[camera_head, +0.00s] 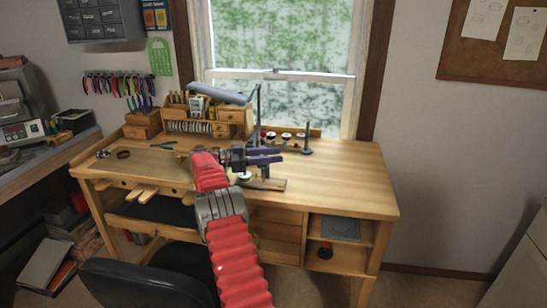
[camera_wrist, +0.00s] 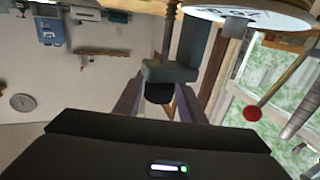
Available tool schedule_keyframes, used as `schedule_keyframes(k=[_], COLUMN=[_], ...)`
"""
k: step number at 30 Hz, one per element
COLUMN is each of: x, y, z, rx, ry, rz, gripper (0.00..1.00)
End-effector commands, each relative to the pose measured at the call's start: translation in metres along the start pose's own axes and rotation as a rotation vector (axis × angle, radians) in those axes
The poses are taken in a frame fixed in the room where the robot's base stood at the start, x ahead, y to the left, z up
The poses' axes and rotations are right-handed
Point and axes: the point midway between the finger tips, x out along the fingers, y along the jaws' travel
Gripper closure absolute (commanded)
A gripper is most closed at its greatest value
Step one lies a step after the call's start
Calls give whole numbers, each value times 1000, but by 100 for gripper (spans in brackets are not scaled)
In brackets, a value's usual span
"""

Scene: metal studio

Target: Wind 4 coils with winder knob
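My gripper (camera_head: 268,156) reaches over the workbench at a small winder, whose wooden base (camera_head: 265,185) lies on the bench top. In the wrist view, a dark round knob (camera_wrist: 159,93) sits between the two fingertips of my gripper (camera_wrist: 160,98), below a grey block (camera_wrist: 168,72). The fingers stand apart, one at each side of the knob. I cannot tell whether they press on it. A white disc with dark print (camera_wrist: 255,14) is at the top right of the wrist view. In the head view my gripper hides much of the winder, and no coil can be made out.
Several white-topped spools (camera_head: 286,136) and a dark post (camera_head: 308,138) stand behind the gripper. A desk lamp (camera_head: 220,94) arches over the back. Pliers (camera_head: 167,145) lie left. The bench top (camera_head: 345,187) is clear at right. A chair (camera_head: 140,285) stands in front.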

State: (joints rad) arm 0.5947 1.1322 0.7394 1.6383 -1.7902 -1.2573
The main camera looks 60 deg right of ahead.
Motion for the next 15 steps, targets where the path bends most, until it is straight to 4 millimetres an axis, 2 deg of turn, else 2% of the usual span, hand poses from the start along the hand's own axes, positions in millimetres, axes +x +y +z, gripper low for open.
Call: schedule_keyframes(k=[3,11,15], x=[2,3,3], y=[1,1,1], z=[2,2,-5], rx=[-2,-4,-3], ry=[-1,-1,-1], rz=[4,8,8], gripper=[56,56,56])
